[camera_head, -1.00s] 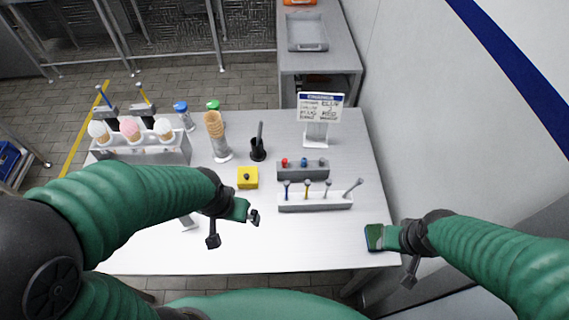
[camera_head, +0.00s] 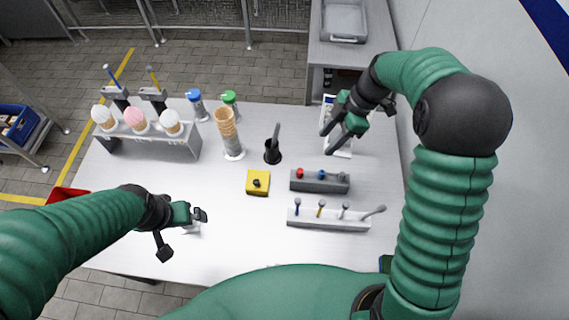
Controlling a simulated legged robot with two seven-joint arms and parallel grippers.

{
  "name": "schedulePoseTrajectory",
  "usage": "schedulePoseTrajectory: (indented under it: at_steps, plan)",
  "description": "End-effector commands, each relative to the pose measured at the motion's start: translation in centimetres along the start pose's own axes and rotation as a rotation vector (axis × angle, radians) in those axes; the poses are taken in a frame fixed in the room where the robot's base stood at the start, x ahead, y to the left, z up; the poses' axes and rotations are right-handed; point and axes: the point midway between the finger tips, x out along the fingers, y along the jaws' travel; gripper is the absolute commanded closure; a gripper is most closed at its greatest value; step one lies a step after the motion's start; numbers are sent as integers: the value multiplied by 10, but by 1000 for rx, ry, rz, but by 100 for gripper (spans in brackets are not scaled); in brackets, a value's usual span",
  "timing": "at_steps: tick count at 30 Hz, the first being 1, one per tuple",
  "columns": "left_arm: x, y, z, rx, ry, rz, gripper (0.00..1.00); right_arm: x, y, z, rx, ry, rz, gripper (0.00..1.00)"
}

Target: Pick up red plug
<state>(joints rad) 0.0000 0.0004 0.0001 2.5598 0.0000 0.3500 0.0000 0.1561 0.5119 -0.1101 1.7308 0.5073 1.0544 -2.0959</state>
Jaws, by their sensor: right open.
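The small red plug (camera_head: 300,173) sits upright at the left end of a grey block (camera_head: 318,187) on the white table. A blue plug (camera_head: 321,174) and a dark grey one stand to its right in the same block. My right gripper (camera_head: 331,138) is open and empty, with its fingers apart. It is in front of the sign at the back right, above and to the right of the red plug in the picture, not touching it. My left gripper (camera_head: 184,233) is open and empty over the left front of the table, well away from the plug.
A white holder (camera_head: 330,223) with several tools stands in front of the block. A yellow box (camera_head: 257,189) and a black cup (camera_head: 272,157) are to its left. Stacked cones (camera_head: 228,130) and an ice cream rack (camera_head: 150,142) stand farther left. The sign (camera_head: 340,146) is partly hidden.

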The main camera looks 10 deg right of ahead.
Motion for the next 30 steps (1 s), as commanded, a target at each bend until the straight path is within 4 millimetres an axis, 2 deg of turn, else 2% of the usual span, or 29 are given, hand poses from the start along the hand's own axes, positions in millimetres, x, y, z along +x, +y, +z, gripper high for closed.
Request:
schedulePoseTrajectory:
  at_steps: [9, 12, 19, 24, 30]
  plan:
    - [-10, 0, -2, 0, 0, 0, 0, 79, 0, 1, 1, 1, -11, 55]
    - [-12, 0, -3, 0, 0, 0, 0, 99, 1, 2, 1, 1, -9, 55]
    - [-21, 0, -5, 0, 0, 0, 0, 124, 0, 0, 1, -1, -7, 55]
    - [-29, 0, -7, 0, 0, 0, 0, 156, 1, -1, 1, 0, -7, 55]
    - [-28, 0, -7, 0, 0, 0, 0, 164, 2, 0, 1, 0, -3, 55]
